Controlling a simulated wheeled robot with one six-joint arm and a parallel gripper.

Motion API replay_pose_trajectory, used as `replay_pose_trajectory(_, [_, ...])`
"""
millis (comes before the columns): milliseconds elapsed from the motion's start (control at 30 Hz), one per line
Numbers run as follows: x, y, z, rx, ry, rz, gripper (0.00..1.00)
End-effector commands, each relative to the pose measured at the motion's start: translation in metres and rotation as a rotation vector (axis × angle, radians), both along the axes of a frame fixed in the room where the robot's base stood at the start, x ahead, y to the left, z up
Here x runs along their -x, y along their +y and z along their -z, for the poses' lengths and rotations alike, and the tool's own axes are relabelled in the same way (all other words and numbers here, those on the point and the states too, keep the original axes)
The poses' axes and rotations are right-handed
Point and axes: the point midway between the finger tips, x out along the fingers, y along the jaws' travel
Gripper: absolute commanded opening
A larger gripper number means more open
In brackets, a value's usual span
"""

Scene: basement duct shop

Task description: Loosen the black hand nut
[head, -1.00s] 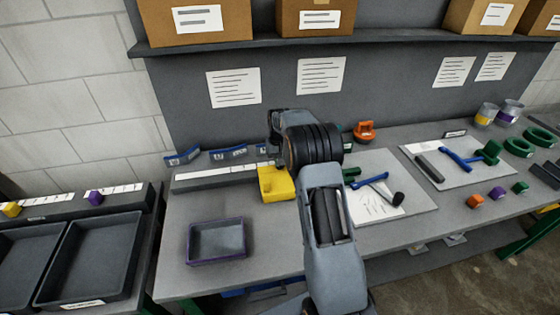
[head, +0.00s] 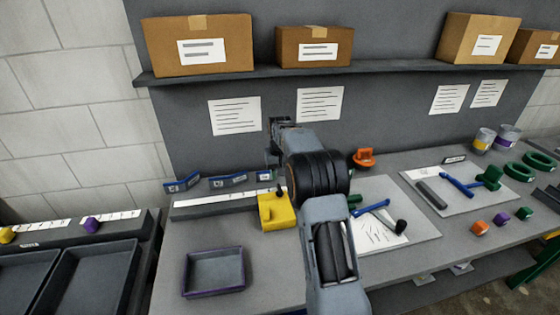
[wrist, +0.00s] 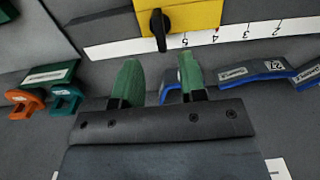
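The black hand nut (wrist: 159,28) is a dark lever-like knob on a yellow block (wrist: 195,12), at the top of the wrist view. In the head view the yellow block (head: 277,213) sits on the bench along a white numbered scale, with the small black nut (head: 280,190) at its upper right. My gripper (wrist: 160,78) has two green fingertips spread apart, with nothing between them. The nut lies beyond the fingertips, apart from them. In the head view my gripper (head: 281,135) is above and behind the block, its fingers mostly hidden.
Blue labelled pieces (head: 228,181) stand behind the scale. An orange clamp (head: 363,157) is to the right. A purple-rimmed tray (head: 213,272) is at front left. Blue-handled tools lie on a white sheet (head: 375,230). A shelf (head: 390,71) with boxes runs above.

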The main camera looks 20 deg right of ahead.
Motion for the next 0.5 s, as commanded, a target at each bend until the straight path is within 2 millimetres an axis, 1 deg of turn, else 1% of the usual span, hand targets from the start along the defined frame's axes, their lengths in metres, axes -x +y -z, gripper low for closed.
replay_pose_trajectory(33, [0.0, 0.0, -0.011, 0.001, -0.004, 0.0, 0.38])
replay_pose_trajectory(200, [0.0, 0.0, -0.04, 0.001, -0.003, 0.0, 0.38])
replay_pose_trajectory(300, [0.0, 0.0, -0.053, 0.0, -0.002, 0.0, 0.38])
replay_pose_trajectory(500, [0.0, 0.0, -0.066, 0.0, 0.0, -0.001, 0.38])
